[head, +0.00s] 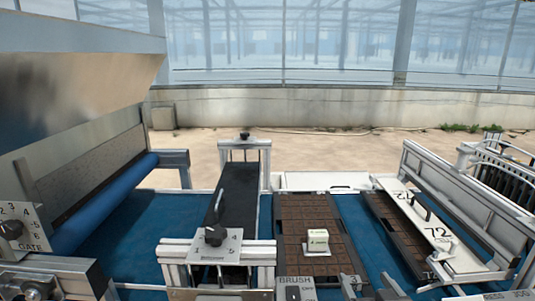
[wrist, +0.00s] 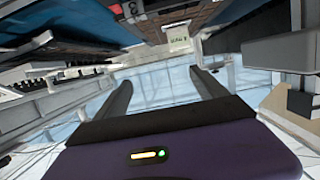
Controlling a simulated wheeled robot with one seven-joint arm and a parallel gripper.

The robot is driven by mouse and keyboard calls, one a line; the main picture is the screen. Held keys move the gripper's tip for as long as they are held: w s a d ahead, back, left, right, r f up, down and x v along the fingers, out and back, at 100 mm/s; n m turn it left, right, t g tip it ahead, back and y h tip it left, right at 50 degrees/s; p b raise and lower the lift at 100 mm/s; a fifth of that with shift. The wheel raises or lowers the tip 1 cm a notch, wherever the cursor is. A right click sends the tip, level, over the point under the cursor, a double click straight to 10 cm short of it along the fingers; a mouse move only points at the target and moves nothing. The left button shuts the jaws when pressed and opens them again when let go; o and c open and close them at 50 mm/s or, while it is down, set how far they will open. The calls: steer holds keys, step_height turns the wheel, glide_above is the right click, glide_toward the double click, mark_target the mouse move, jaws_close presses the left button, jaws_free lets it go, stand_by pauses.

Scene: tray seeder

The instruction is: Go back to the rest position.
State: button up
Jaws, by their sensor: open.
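My gripper (wrist: 160,77) shows in the wrist view with its two fingers spread apart and nothing between them. The wrist view is tilted, with machine parts along its top and the pale glass wall beyond the fingers. My gripper does not show in the head view, so its place over the seeder cannot be told there.
A blue belt (head: 148,222) runs through the seeder. A numbered dial (head: 215,236) and a BRUSH switch (head: 293,292) stand in front. A steel hopper (head: 75,80) fills the upper left.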

steer(key=s+a+f, duration=0.1)
steer(key=s, duration=2.1)
steer(key=s+a+f, duration=0.1)
steer(key=s+f, duration=0.1)
steer(key=s, duration=2)
steer(key=shift+a, duration=0.35)
